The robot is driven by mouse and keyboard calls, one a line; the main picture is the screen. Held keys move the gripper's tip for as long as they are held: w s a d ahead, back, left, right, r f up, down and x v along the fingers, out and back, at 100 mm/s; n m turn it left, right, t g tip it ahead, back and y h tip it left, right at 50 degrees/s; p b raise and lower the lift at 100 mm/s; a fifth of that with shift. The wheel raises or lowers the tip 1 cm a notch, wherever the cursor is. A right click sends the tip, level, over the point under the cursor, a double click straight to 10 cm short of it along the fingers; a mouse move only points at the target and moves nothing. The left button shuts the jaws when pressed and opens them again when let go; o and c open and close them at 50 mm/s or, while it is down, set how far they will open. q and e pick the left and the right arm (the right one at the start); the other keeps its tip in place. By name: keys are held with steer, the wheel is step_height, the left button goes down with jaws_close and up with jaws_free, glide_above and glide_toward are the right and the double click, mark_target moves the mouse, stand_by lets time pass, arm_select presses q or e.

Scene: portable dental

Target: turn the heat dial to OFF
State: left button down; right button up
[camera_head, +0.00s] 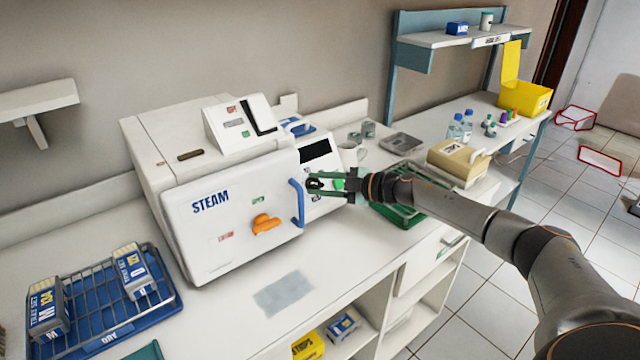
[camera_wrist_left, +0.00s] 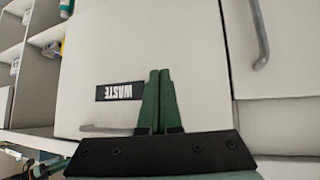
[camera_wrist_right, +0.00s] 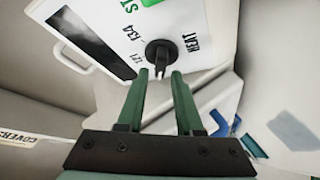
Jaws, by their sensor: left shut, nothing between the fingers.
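The heat dial (camera_wrist_right: 160,52) is a black round knob with a raised grip bar, on a white panel in the right wrist view. HEAT, 134 and 121 are printed around it; I see no OFF mark and cannot tell its setting. My right gripper (camera_wrist_right: 160,73) is open, its two green fingertips apart at either side of the dial's bar; I cannot tell if they touch it. My left gripper (camera_wrist_left: 159,72) is shut and empty, before a white front labelled WASTE.
The white STEAM machine (camera_head: 232,215) has an orange latch (camera_head: 265,223) and a blue handle (camera_head: 297,203) close left of my right gripper. A blue wire basket (camera_head: 165,296) lies at the left.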

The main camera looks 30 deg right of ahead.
steer(key=shift+o, duration=0.6)
steer(key=b+v, duration=0.2)
steer(key=v, duration=1)
steer(key=shift+s+d+b, duration=0.15)
steer(key=shift+s+b, duration=0.05)
steer(key=shift+b, duration=0.2)
